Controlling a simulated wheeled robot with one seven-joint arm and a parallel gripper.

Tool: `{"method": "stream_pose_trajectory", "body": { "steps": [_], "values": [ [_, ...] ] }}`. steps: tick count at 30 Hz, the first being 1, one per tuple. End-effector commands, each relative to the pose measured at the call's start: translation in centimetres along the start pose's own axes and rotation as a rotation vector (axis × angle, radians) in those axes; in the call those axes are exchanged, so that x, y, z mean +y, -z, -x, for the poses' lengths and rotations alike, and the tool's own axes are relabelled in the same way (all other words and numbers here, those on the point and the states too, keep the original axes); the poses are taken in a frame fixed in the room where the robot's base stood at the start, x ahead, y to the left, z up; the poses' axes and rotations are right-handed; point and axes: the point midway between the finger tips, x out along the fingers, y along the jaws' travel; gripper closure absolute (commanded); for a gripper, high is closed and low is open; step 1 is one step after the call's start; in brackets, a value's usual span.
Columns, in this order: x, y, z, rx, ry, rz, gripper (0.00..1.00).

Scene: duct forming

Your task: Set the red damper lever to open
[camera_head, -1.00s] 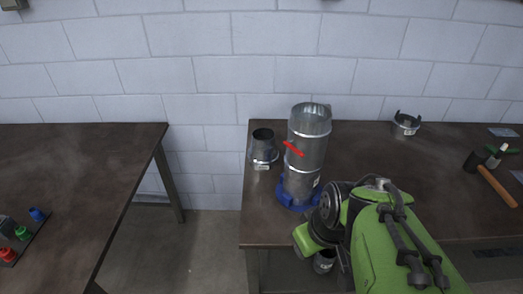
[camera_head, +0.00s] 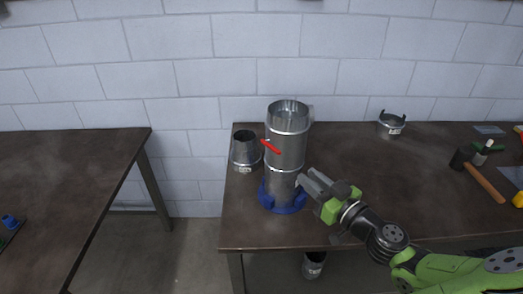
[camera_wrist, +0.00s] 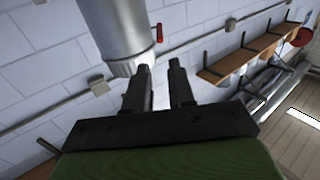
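The red damper lever (camera_head: 270,146) sits on the front-left side of the upright metal duct (camera_head: 287,150) and slants down to the right. The duct stands in a blue ring base (camera_head: 283,198) on the brown workbench. In the wrist view the lever (camera_wrist: 159,33) shows small beside the duct (camera_wrist: 118,30). My gripper (camera_head: 306,180) is right of the duct's lower part, below the lever, with its fingers toward the duct. In the wrist view the fingers (camera_wrist: 160,76) stand apart with nothing visible between them.
A short metal duct piece (camera_head: 245,152) stands close left of the duct. A metal collar (camera_head: 391,124) sits at the back right. A hammer (camera_head: 478,176) lies on the right. Another metal piece (camera_head: 313,264) is below the bench. The bench middle behind my gripper is clear.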

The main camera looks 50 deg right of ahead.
Motion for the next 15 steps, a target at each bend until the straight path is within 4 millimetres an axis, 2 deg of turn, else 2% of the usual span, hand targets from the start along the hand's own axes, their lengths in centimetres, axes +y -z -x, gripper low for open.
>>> {"method": "stream_pose_trajectory", "body": {
  "steps": [15],
  "values": [
    [-0.3,0.0,-12.5,-0.003,0.008,-0.003,0.77]
  ]
}}
